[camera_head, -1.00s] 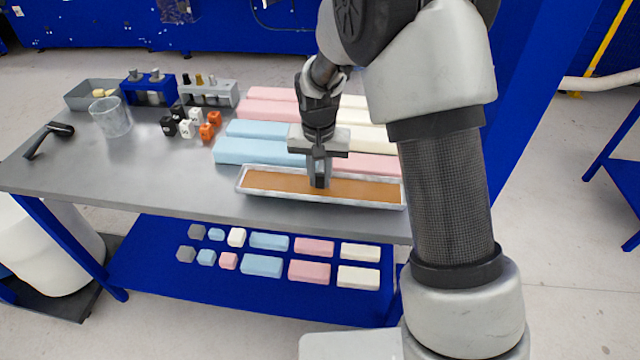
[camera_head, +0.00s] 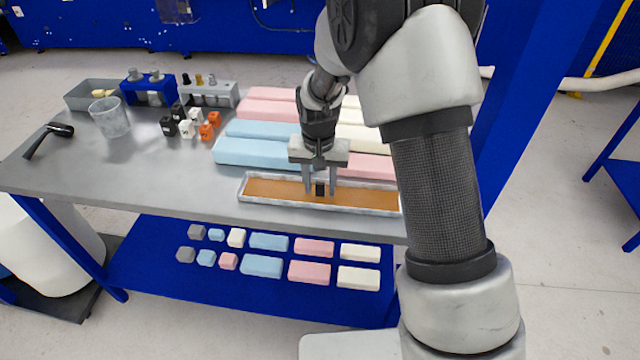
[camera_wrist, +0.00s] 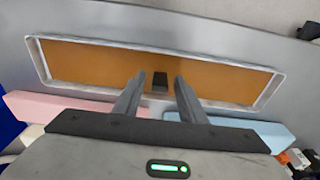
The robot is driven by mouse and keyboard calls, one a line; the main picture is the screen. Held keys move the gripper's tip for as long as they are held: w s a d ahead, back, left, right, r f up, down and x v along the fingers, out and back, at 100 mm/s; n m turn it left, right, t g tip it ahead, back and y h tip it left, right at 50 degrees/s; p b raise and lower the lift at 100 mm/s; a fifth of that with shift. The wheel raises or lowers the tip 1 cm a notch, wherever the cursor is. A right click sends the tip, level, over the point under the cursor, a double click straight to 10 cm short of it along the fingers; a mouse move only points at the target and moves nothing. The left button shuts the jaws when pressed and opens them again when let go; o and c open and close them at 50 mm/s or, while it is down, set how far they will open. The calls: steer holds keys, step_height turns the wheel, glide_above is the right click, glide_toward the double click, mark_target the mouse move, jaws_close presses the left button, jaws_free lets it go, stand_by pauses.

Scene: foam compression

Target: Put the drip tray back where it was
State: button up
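The drip tray (camera_head: 262,200) is long and shallow, with a pale grey rim and a brown-orange floor. It lies on the grey table near the front edge, in front of the foam blocks. A small dark grip (camera_head: 320,189) stands up at its middle. My gripper (camera_head: 320,191) is open over the tray, one finger on each side of the dark grip, with gaps between. The wrist view shows the tray (camera_wrist: 60,83) lengthwise across the picture, with the dark grip (camera_wrist: 160,80) between my spread fingers.
Blue foam (camera_head: 258,152), pink foam (camera_head: 368,166) and cream foam (camera_head: 366,138) lie just behind the tray. Small cubes (camera_head: 188,129), a clear beaker (camera_head: 109,118) and a black tool (camera_head: 48,138) are further left. The table's left front is clear. A lower shelf holds small blocks.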

step_height(320, 180, up, 11)
steer(key=s, duration=0.1)
step_height(320, 180, up, 7)
glide_above(319, 200)
steer(key=s+d, duration=0.3)
steer(key=s, duration=0.1)
steer(key=s+d+r+t, duration=0.1)
steer(key=s+d+r, duration=0.1)
steer(key=s, duration=0.5)
steer(key=s+d+r+n+t, duration=0.1)
steer(key=s+d+r, duration=0.2)
steer(key=s, duration=0.4)
steer(key=s+d+r+n+t, duration=0.1)
steer(key=s+d+r+t, duration=0.1)
steer(key=s, duration=0.4)
steer(key=shift+s+d+r, duration=0.35)
steer(key=shift+s+d, duration=0.05)
steer(key=shift+d, duration=0.1)
steer(key=shift+r, duration=0.1)
